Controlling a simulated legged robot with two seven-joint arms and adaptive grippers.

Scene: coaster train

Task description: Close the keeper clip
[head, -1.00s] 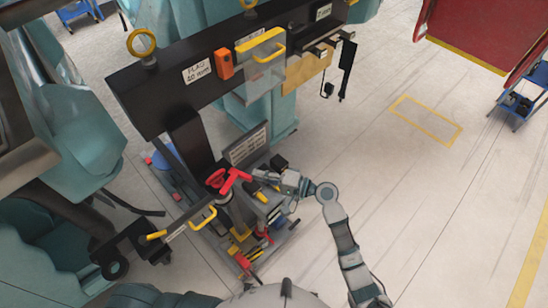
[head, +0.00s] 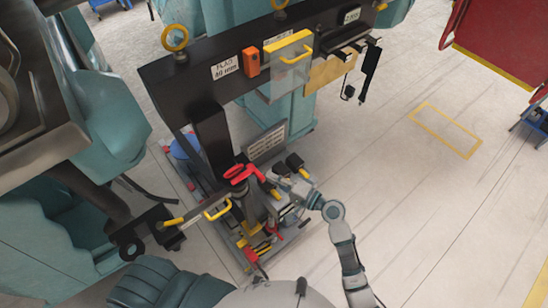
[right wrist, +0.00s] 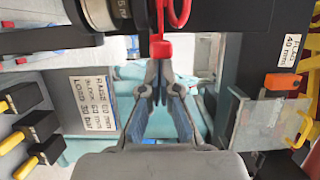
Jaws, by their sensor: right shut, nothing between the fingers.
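A bright red part with a bent arm (head: 240,174), which may be the keeper clip, sits on top of a post on the stand. In the right wrist view a red loop and red collar (right wrist: 161,48) show just beyond the fingertips. Whether the clip is open or closed I cannot tell. My right gripper (head: 272,178) is just right of the red part; in its wrist view its fingertips (right wrist: 160,66) are together and empty, and whether they touch the red collar is unclear. My left gripper is out of view.
A black beam (head: 200,85) with an orange block (head: 251,62) and a clear guard with a yellow handle (head: 290,47) stands behind. Black, yellow-necked tools (right wrist: 28,130) stand beside a printed plate (right wrist: 92,102). A yellow-handled bar (head: 217,210) is at left.

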